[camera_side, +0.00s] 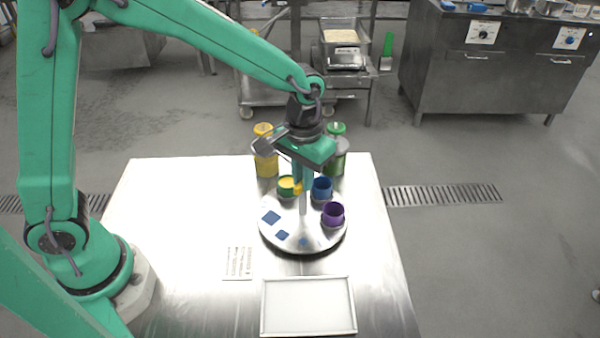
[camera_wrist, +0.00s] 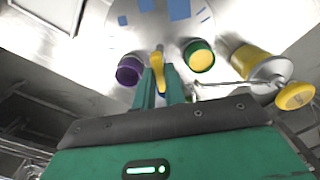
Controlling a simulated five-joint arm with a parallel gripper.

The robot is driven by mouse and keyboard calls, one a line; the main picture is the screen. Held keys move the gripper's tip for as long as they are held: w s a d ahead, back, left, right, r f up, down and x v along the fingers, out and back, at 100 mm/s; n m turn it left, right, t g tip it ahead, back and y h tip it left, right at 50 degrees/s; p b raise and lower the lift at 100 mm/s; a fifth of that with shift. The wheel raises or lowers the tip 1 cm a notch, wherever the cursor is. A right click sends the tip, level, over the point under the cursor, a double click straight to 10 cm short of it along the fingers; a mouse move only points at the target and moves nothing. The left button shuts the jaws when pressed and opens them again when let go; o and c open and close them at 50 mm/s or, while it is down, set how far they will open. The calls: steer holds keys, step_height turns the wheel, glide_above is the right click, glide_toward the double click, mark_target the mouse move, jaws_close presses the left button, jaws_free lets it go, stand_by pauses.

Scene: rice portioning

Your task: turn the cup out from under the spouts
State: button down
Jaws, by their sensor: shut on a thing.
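A round metal turntable (camera_side: 283,238) stands on the steel table and carries small cups. A green cup with yellow contents (camera_side: 286,187), a blue cup (camera_side: 322,188) and a purple cup (camera_side: 333,214) stand around its back and right. My gripper (camera_side: 302,184) is over the turntable, shut on a yellow handle (camera_wrist: 157,72) near the central post. In the wrist view the purple cup (camera_wrist: 130,70) is left of the fingers and the green cup (camera_wrist: 199,56) is right.
Blue square marks (camera_side: 271,218) lie on the turntable's front left, where no cups stand. A shallow white tray (camera_side: 308,306) and a printed card (camera_side: 238,263) lie in front. The table's left side is clear.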

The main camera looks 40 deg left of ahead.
steer(key=shift+r+n, duration=0.1)
steer(key=shift+n, duration=4.1)
steer(key=c, duration=1.5)
jaws_free()
steer(key=shift+o, duration=0.2)
steer(key=shift+r, duration=3.9)
